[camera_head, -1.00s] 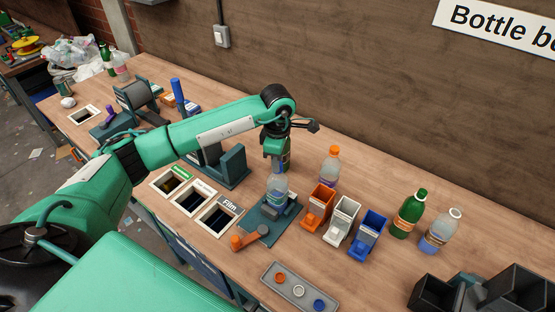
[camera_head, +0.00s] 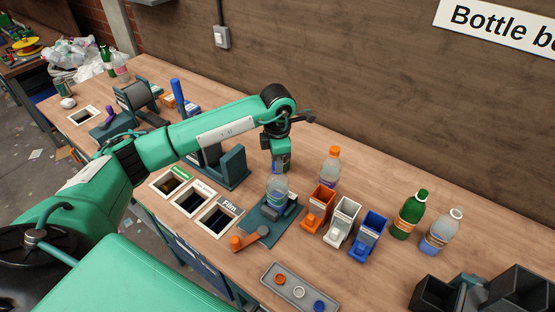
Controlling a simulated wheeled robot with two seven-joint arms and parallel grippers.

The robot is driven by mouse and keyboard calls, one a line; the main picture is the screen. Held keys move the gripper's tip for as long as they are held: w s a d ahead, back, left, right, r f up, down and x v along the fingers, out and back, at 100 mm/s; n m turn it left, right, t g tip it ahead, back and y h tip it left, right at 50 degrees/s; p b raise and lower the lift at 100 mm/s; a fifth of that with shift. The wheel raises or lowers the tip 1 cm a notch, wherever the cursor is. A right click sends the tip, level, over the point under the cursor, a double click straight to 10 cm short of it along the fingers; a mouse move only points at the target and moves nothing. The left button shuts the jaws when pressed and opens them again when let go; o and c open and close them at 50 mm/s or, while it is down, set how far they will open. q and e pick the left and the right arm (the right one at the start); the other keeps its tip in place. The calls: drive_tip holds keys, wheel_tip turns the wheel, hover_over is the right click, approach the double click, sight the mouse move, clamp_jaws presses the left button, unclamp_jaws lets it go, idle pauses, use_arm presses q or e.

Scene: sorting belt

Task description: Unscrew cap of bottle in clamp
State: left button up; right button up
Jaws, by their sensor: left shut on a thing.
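A clear bottle (camera_head: 277,188) stands upright in the clamp (camera_head: 262,222), a dark teal base with an orange handle (camera_head: 243,240) at its front. My left gripper (camera_head: 280,166) points down right over the bottle's top. It is shut on the bottle's cap, which the fingers hide. The wrist and forearm reach in from the left above the bench. I cannot tell from this view how far the cap has turned. My right gripper is not in view.
Orange (camera_head: 318,209), white (camera_head: 342,220) and blue (camera_head: 368,235) bins stand right of the clamp. An orange-capped bottle (camera_head: 330,168) stands behind them. Green (camera_head: 408,214) and clear (camera_head: 440,232) bottles stand further right. A grey tray with cap samples (camera_head: 299,290) lies in front. Labelled openings (camera_head: 217,215) are left.

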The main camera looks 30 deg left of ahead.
use_arm(q)
drive_tip(key=n, duration=0.5)
idle(0.3)
drive_tip(key=n, duration=0.5)
idle(0.4)
drive_tip(key=n+p, duration=0.1)
drive_tip(key=n, duration=0.4)
drive_tip(key=shift+r+n, duration=0.1)
drive_tip(key=shift+n, duration=0.2)
